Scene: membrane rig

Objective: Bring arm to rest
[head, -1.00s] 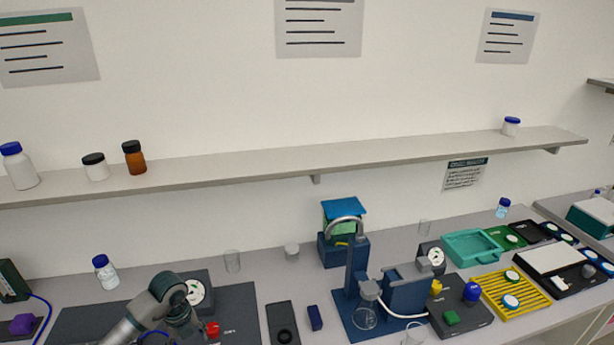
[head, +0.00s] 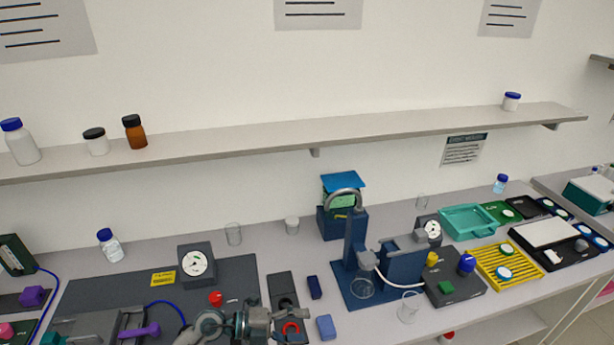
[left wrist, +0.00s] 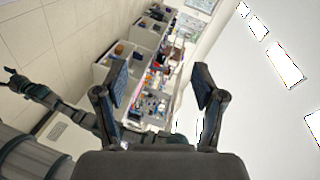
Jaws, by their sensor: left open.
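My left gripper (head: 268,318) is at the bottom edge of the head view, over the front of the bench, next to the dark mat (head: 235,275). Its outline there is small and partly cut off. In the left wrist view my left gripper (left wrist: 158,88) has its two fingers wide apart with nothing between them. Beyond the fingers lie the cluttered benches, far off and tilted. Another jointed arm, probably my right one, shows at the left of that view with a dark gripper end (left wrist: 14,80), too small to read.
The blue stand (head: 352,250) with a hooked tube and a beaker (head: 410,306) stand right of the gripper. A dial gauge (head: 196,262), a red knob (head: 215,299) and a black tray (head: 285,290) are close to it. A long shelf (head: 370,140) runs above.

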